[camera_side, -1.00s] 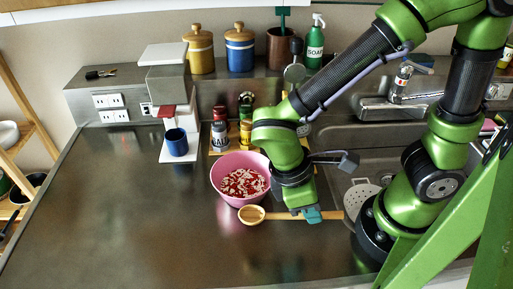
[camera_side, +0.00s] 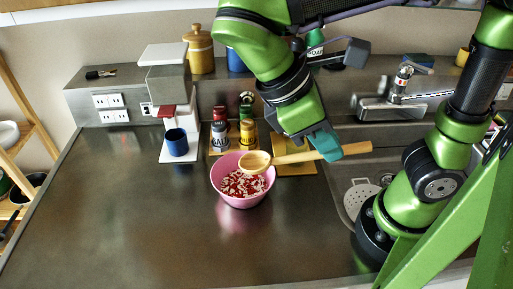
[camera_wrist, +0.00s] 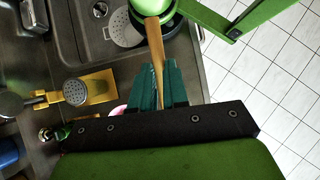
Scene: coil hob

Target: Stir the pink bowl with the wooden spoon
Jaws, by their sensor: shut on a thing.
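The wooden spoon (camera_side: 293,157) is held roughly level in my gripper (camera_side: 323,145), which is shut on its handle. The spoon's head is at the left, over the back part of the pink bowl (camera_side: 240,200) in the side view. The bowl stands on the counter and holds red and white pieces. In the wrist view the spoon handle (camera_wrist: 154,50) passes between the teal fingers of my gripper (camera_wrist: 158,85); the spoon's head is hidden there. Only a sliver of the bowl (camera_wrist: 118,110) shows beside the fingers.
A coffee machine (camera_side: 165,75) with a blue cup (camera_side: 177,142) stands left of the bowl. Spice jars (camera_side: 246,130) stand behind it on a wooden board. The sink (camera_side: 385,165) is to the right. The counter (camera_side: 130,215) in front and left is clear.

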